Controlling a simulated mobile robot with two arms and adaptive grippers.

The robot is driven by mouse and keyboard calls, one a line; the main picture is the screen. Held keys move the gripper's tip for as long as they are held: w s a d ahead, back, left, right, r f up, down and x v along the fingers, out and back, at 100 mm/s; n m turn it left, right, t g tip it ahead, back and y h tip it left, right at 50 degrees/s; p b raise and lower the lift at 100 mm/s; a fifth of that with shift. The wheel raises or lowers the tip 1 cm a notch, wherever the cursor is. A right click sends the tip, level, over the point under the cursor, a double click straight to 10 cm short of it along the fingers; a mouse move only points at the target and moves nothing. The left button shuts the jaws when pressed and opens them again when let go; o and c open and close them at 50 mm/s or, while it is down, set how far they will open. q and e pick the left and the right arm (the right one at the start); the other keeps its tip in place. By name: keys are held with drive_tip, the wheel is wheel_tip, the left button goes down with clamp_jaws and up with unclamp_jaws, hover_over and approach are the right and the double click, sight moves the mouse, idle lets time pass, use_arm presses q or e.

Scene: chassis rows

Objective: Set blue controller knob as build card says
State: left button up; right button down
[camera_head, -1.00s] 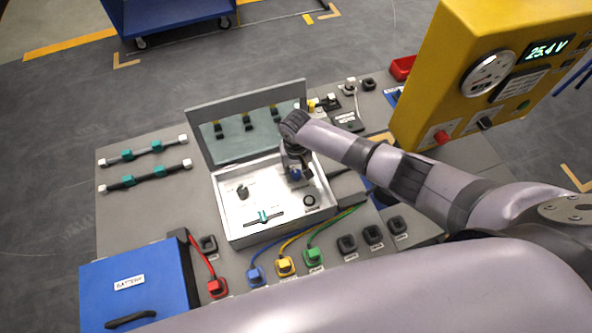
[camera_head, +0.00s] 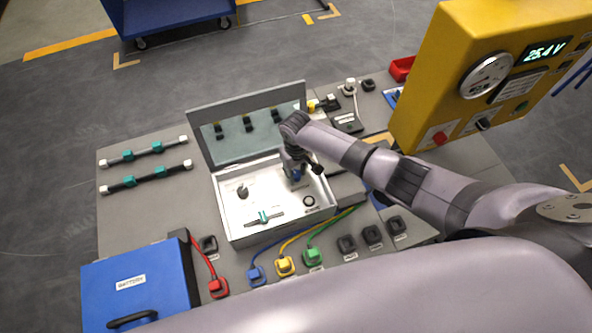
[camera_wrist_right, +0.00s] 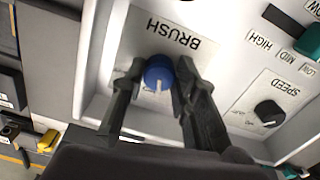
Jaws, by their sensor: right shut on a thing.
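The blue knob (camera_wrist_right: 158,74) sits on a plate marked BRUSH inside the white open controller box (camera_head: 238,232). My right gripper (camera_wrist_right: 157,88) is shut on the blue knob, one finger on each side, in the right wrist view. In the head view my right gripper (camera_head: 296,172) reaches down into the box and mostly hides the knob. A white pointer line shows on the knob, facing the lower side of the wrist picture. A black knob (camera_wrist_right: 268,113) marked SPEED and a teal slider (camera_head: 264,216) are in the same box. My left gripper is not in view. I see no readable build card.
The box's raised lid (camera_head: 246,122) stands behind it. A blue battery case (camera_head: 150,284) is at front left, with red, blue, yellow and green plugs beside it. A yellow meter cabinet (camera_head: 425,110) reading 25.4 V stands at right. The left bench holds two bars with teal clamps.

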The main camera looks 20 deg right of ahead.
sight(297, 174)
drive_tip(key=n, duration=0.5)
drive_tip(key=shift+n, duration=0.4)
idle(0.4)
drive_tip(key=c, duration=1.2)
unclamp_jaws()
drive_tip(key=shift+d, duration=0.1)
drive_tip(key=shift+c, duration=0.2)
drive_tip(key=shift+r, duration=0.15)
wheel_tip(297, 174, up, 12)
drive_tip(key=shift+f, duration=0.2)
